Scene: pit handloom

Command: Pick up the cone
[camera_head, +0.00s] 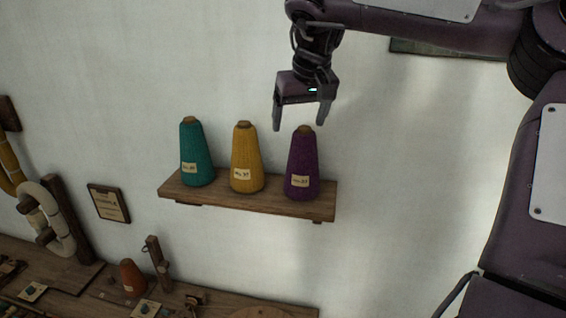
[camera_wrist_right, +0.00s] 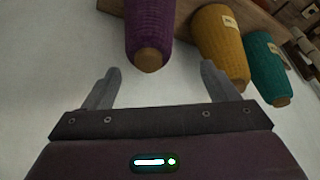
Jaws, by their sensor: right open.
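Three yarn cones stand upright on a wall shelf: a teal cone (camera_head: 196,153) at left, a yellow cone (camera_head: 246,158) in the middle and a purple cone (camera_head: 302,165) at right. My right gripper (camera_head: 299,126) is open and empty, with its fingers pointing down just above the top of the purple cone. In the right wrist view the purple cone's tip (camera_wrist_right: 148,61) lies ahead of and between the open fingers (camera_wrist_right: 160,80). The yellow cone (camera_wrist_right: 221,45) and teal cone (camera_wrist_right: 268,65) show to the right there. My left gripper is not in view.
The wooden shelf (camera_head: 250,202) is narrow and fixed to a pale wall. Below at left, a workbench (camera_head: 85,300) holds a small orange cone (camera_head: 131,277) and wooden tools. Hanging yarn skeins (camera_head: 58,222) and a framed plaque (camera_head: 109,203) are at left.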

